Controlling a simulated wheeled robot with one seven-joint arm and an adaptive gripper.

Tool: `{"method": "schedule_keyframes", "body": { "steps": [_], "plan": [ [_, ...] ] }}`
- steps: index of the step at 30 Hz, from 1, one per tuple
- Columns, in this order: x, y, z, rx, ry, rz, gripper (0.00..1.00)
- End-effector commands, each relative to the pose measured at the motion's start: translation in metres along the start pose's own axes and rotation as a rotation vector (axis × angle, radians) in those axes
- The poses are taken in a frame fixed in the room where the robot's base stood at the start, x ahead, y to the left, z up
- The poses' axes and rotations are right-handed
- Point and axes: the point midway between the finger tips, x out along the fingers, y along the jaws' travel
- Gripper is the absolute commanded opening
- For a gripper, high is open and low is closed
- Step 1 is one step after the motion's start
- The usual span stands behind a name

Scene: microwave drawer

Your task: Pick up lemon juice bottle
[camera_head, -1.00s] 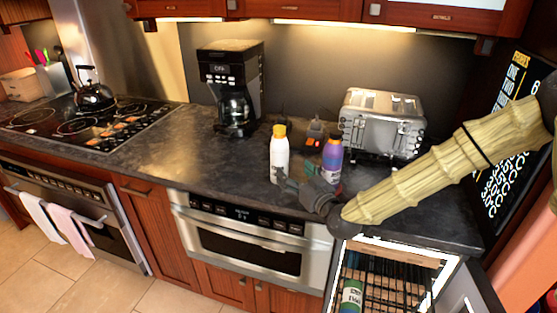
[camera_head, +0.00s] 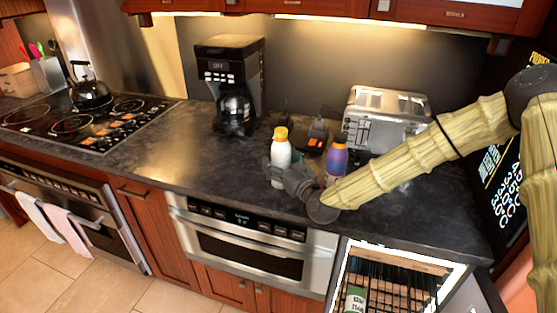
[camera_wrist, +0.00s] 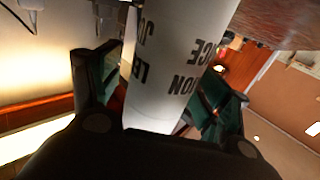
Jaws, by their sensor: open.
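The lemon juice bottle (camera_head: 281,152) is white with a yellow cap and stands upright on the dark counter, near its front edge. In the wrist view the bottle (camera_wrist: 183,60) fills the middle, with dark lettering partly readable. My gripper (camera_head: 277,170) is at the bottle's lower half in the head view. In the wrist view my gripper (camera_wrist: 160,98) is open, with one dark green finger on each side of the bottle. Contact between the fingers and the bottle cannot be told. Part of the bottle's lower side is hidden by the gripper.
A toaster (camera_head: 384,117) and a coffee maker (camera_head: 232,85) stand behind. The counter to the left (camera_head: 185,145) is clear. An oven drawer (camera_head: 250,247) lies below the front edge.

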Motion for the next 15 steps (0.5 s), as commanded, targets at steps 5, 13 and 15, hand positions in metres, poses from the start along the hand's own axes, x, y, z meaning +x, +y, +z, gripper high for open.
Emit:
{"method": "schedule_keyframes", "body": {
  "steps": [5, 13, 15],
  "plan": [
    [-0.0001, -0.0001, 0.0001, 0.0, 0.0, 0.0, 0.69],
    [-0.0002, -0.0001, 0.0001, 0.0, 0.0, 0.0, 0.2],
    [0.0001, -0.0001, -0.001, 0.0, 0.002, 0.0, 0.12]
  ]
}}
